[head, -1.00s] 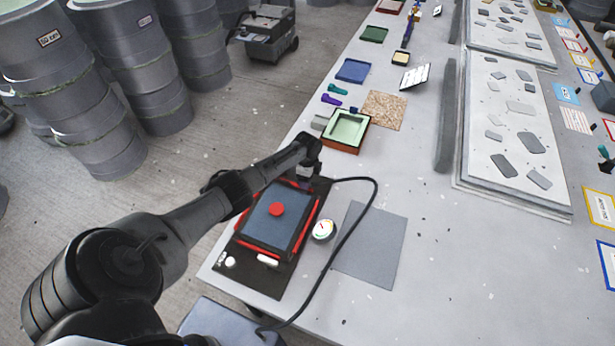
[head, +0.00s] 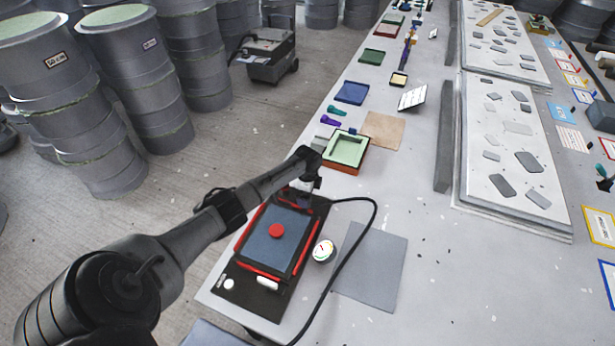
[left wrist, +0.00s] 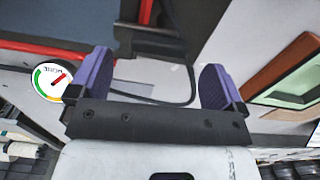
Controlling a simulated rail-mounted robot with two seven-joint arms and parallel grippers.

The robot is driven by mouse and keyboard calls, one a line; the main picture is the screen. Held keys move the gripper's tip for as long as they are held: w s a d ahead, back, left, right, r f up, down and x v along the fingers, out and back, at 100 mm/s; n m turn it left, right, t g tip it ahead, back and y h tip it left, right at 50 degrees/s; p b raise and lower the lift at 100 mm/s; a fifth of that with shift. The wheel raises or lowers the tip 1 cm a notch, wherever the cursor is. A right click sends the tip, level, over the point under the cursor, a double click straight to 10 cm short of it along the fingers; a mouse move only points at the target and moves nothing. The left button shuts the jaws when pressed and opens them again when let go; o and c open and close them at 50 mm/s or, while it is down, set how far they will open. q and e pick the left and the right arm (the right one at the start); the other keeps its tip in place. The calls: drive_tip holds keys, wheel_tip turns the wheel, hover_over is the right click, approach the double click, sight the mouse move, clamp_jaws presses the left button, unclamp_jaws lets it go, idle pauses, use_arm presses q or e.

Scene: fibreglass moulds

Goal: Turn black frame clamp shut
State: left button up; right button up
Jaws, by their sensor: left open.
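A black frame with red strips (head: 302,243) surrounds a blue-grey panel (head: 263,245) with a round red knob (head: 277,230). It lies on a black board (head: 240,288) at the near left of the table. My left gripper (head: 310,183) is over the board's far end, pointing down; its fingers are small and dark there. In the left wrist view my left gripper (left wrist: 158,82) has its two purple fingers wide apart with nothing between them. A black bracket-like part (left wrist: 150,40) shows just beyond the fingers; I cannot tell whether it is the clamp. My right gripper is out of view.
A round gauge (head: 324,251) and a black cable (head: 374,215) lie right of the board. A green-lined mould (head: 345,150) stands just past my gripper. The table's left edge is close by.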

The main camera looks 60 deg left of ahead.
use_arm(q)
wheel_tip(320, 180, up, 10)
drive_tip(key=shift+r, duration=0.2)
idle(0.8)
